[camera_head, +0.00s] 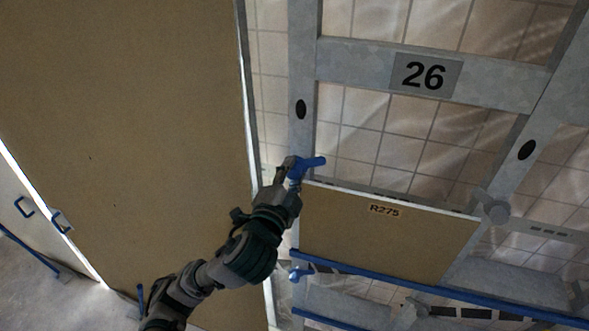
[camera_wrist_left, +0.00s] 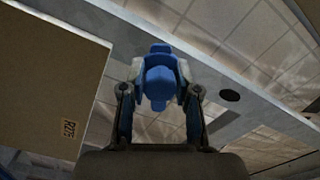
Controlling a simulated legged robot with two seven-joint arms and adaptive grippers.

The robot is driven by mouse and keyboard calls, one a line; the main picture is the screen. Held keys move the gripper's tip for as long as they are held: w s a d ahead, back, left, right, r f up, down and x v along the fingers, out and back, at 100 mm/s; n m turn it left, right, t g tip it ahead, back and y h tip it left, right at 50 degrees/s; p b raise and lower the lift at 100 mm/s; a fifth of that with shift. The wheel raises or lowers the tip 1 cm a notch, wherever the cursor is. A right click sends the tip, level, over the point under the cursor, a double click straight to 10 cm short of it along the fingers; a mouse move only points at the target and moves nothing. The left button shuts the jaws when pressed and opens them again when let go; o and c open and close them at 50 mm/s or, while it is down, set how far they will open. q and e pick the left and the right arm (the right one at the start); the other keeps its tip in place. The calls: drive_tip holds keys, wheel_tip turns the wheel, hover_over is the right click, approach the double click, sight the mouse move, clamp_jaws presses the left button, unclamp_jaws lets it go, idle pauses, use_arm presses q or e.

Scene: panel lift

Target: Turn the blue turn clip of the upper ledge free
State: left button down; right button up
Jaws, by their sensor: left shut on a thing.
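The blue turn clip (camera_head: 307,166) is on the grey upright at the upper left corner of the tan panel marked R275 (camera_head: 385,236). Its blue handle points to the right in the head view. My left gripper (camera_head: 290,172) is at the clip and shut on it. In the left wrist view the clip (camera_wrist_left: 160,78) sits between the two fingers of my left gripper (camera_wrist_left: 160,108). The fingers hide part of the clip. My right gripper is in neither view.
A grey frame with a crossbar plate marked 26 (camera_head: 426,75) stands behind. A large tan panel (camera_head: 125,130) fills the left. A blue-edged ledge (camera_head: 430,288) runs below panel R275.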

use_arm(q)
drive_tip(key=shift+f+n, duration=0.4)
drive_tip(key=c, duration=1.1)
unclamp_jaws()
drive_tip(key=shift+o, duration=1.4)
drive_tip(key=shift+r, duration=0.15)
drive_tip(key=v, duration=0.7)
drive_tip(key=shift+s, duration=0.15)
